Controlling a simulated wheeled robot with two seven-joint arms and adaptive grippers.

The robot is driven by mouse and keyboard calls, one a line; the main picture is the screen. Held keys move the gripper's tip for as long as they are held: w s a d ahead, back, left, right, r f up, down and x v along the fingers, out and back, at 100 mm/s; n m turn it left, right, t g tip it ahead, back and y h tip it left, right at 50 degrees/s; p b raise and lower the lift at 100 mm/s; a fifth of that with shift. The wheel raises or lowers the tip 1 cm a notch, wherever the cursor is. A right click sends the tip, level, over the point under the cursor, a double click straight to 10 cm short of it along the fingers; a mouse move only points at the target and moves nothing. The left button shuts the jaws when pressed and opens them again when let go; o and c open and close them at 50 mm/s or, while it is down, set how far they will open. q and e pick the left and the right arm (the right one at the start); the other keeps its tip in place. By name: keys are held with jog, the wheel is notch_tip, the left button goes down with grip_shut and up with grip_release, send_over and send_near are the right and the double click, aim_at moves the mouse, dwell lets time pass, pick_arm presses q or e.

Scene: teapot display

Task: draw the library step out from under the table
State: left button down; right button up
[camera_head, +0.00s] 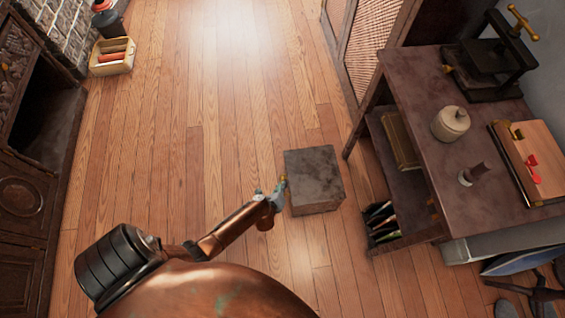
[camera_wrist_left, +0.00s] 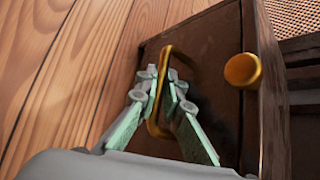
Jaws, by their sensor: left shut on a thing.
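The library step (camera_head: 316,172), a dark grey-brown box, stands on the wooden floor to the left of the table (camera_head: 418,85), with floor showing between them. My left gripper (camera_head: 281,187) is at the step's left side. My right gripper is not in view.
The table's lower shelf holds a box (camera_head: 400,140) and upright folders (camera_head: 381,222). A press (camera_head: 490,60), a lidded pot (camera_head: 451,123) and a wooden board (camera_head: 530,160) are on top. A dark cabinet (camera_head: 25,195) stands at left. The floor between is clear.

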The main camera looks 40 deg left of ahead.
pick_arm(q)
jog(key=shift+s+a+f, duration=0.2)
jog(key=shift+s+a, duration=0.5)
jog(key=shift+s, duration=0.05)
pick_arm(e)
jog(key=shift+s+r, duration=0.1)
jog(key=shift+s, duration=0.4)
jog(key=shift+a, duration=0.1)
pick_arm(q)
jog(key=c, duration=2)
grip_release()
jog(key=shift+w+d+r, duration=0.1)
jog(key=shift+w+d, duration=0.05)
jog(key=shift+d, duration=0.1)
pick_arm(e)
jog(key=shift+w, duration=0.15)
pick_arm(q)
jog(key=shift+w+d+r, duration=0.1)
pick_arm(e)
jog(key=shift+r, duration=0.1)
pick_arm(q)
jog(key=shift+v, duration=6)
